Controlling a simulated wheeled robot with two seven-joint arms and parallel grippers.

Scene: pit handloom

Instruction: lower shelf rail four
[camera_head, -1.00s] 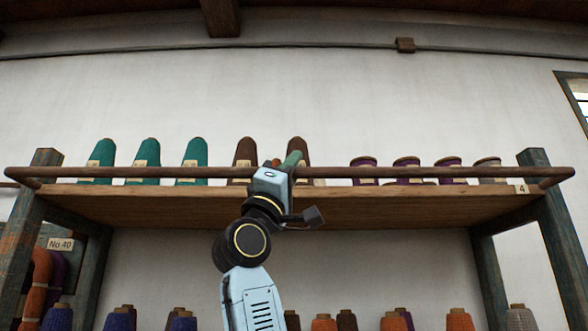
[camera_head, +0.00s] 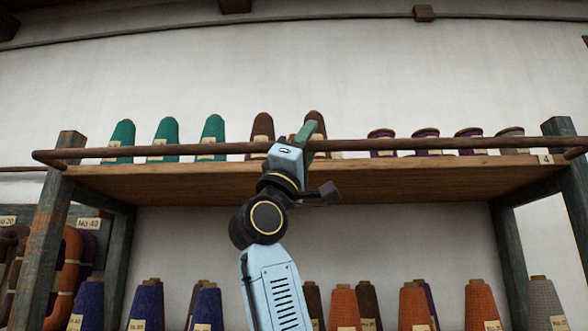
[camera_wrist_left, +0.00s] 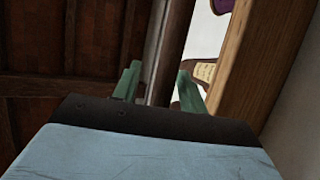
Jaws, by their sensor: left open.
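The rail (camera_head: 450,143) is a dark round wooden bar along the front of the upper shelf (camera_head: 400,177), which bears a tag (camera_head: 545,159) reading 4. It stands at the raised front of the shelf, just above the board's edge. My left gripper (camera_head: 298,134) is at the rail near its middle. In the left wrist view the green fingers (camera_wrist_left: 157,76) are open, one on each side of the rail (camera_wrist_left: 170,45). I cannot tell whether either finger touches it. The palm hides part of the rail. My right gripper is not in view.
Teal cones (camera_head: 165,138), brown cones (camera_head: 262,133) and purple spools (camera_head: 425,142) stand on the shelf behind the rail. Orange cones (camera_head: 344,307) and others stand below. Posts (camera_head: 50,220) flank the shelf, with hanging skeins at left.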

